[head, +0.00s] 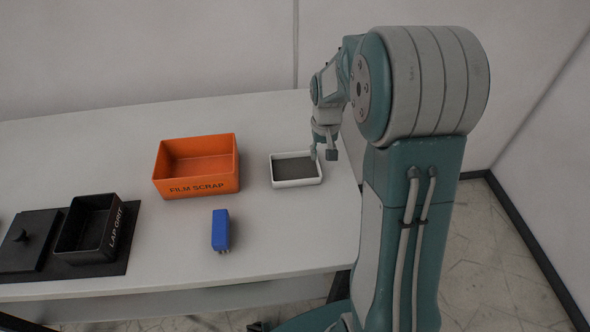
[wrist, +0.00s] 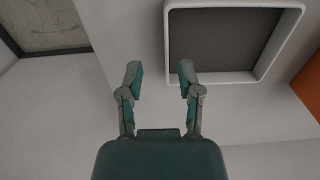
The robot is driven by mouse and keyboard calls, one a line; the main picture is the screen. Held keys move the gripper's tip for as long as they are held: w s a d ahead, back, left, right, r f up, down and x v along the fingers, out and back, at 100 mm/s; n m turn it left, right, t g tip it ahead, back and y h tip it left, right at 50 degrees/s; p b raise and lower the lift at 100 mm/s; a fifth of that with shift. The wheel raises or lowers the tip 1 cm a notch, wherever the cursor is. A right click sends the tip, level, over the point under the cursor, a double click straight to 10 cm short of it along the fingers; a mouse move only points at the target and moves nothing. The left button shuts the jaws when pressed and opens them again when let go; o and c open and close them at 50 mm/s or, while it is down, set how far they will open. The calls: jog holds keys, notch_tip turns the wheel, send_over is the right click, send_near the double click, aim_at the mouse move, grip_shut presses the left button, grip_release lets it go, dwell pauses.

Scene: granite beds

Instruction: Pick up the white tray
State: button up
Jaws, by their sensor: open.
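The white tray (head: 296,183) is a shallow rectangle with a dark grey inner floor, lying on the table to the right of the orange box. In the head view my gripper (head: 324,154) is at the tray's right end, above or beside its rim; the exact gap cannot be told. In the wrist view the tray's white rim (wrist: 228,77) fills the upper right. My gripper (wrist: 159,72) is open and empty there, with its right fingertip close to the tray's near left corner.
An orange box (head: 213,187) marked FILM SCRAP stands left of the tray. A blue block-like object (head: 220,230) is in front of it. A black bin (head: 88,228) marked LAP GRIT sits on a dark mat (head: 125,255) at the left. The table (head: 175,250) is clear around the tray.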

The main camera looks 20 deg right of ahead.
aim_at(319, 166)
jog(key=f, duration=0.5)
jog(key=shift+a, duration=0.4)
grip_shut()
jog(key=shift+r, duration=0.1)
